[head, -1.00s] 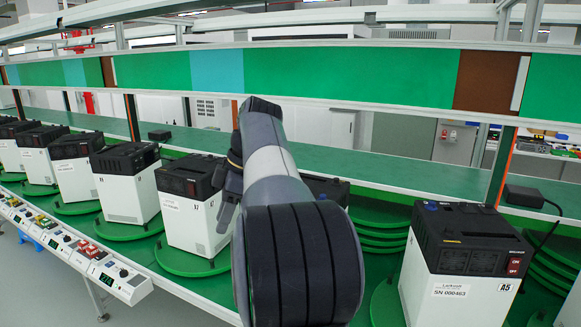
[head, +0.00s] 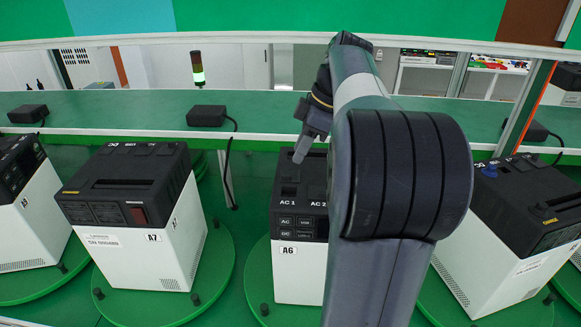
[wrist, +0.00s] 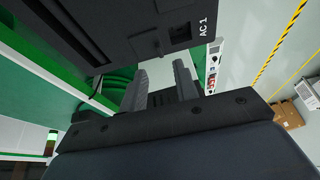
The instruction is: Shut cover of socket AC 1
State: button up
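The black-topped unit A6 (head: 300,270) stands on a green turntable, partly hidden behind my arm. Beside that label in the wrist view is a small square socket (wrist: 180,33). A dark flap (wrist: 146,43), seemingly its cover, stands out to the left of it. My gripper (head: 303,150) hangs over the top of A6, close to AC 1. In the wrist view its two fingers (wrist: 160,82) are apart with nothing between them, a little below the flap. I cannot tell whether they touch it.
Unit A7 (head: 135,215) stands to the left on its own turntable, and another unit (head: 510,215) stands to the right. A green shelf (head: 260,110) with black adapters (head: 206,116) and hanging cables runs behind. Free room lies between A7 and A6.

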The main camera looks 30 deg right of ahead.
aim_at(287, 174)
jog(key=shift+p+x, duration=0.3)
jog(key=shift+x, duration=2.85)
grip_shut()
